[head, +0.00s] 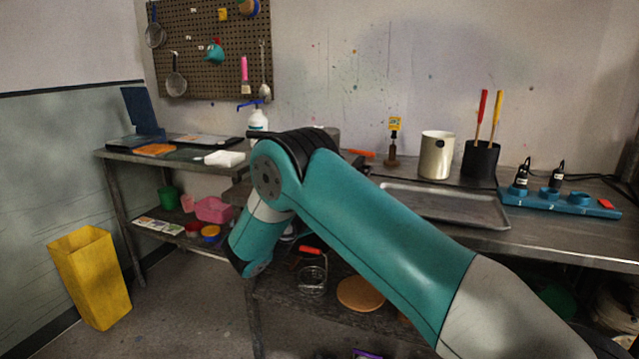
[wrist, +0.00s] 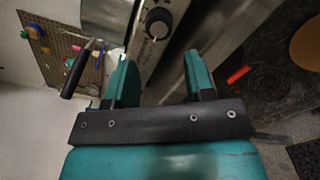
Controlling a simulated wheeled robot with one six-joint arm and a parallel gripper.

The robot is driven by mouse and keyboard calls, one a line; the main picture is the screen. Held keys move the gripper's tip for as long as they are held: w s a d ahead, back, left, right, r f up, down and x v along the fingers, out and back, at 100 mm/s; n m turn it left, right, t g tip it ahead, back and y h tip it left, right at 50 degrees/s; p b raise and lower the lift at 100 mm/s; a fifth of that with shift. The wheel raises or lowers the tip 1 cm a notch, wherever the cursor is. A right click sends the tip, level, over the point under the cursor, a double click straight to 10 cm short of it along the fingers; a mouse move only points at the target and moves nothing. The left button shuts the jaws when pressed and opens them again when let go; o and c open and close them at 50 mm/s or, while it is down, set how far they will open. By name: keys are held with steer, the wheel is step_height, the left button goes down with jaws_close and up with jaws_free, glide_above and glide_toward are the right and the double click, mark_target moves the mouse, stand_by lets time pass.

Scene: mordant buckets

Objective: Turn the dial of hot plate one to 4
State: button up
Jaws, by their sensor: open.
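A round dark dial (wrist: 158,22) with a light pointer mark sits on a pale front panel (wrist: 148,58) in the wrist view, with small printed marks around it. Which hot plate it belongs to and its exact setting are too small to tell. My gripper (wrist: 160,60) is open and empty. Its two teal fingers point toward the panel, with the dial beyond their tips, roughly between them and apart from them. In the head view my arm hides the hot plate and dial, and the gripper's fingers do not show.
A metal pot (wrist: 108,18) with a black handle (wrist: 76,74) is close to the left finger. In the head view, a metal tray (head: 440,205), a pale canister (head: 436,155) and a blue bottle rack (head: 560,204) stand on the bench. A yellow bin (head: 90,278) stands on the floor.

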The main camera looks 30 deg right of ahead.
steer(key=x, duration=0.7)
steer(key=shift+w+d+p, duration=0.25)
steer(key=shift+p, duration=0.05)
steer(key=c, duration=0.6)
steer(key=shift+c, duration=0.2)
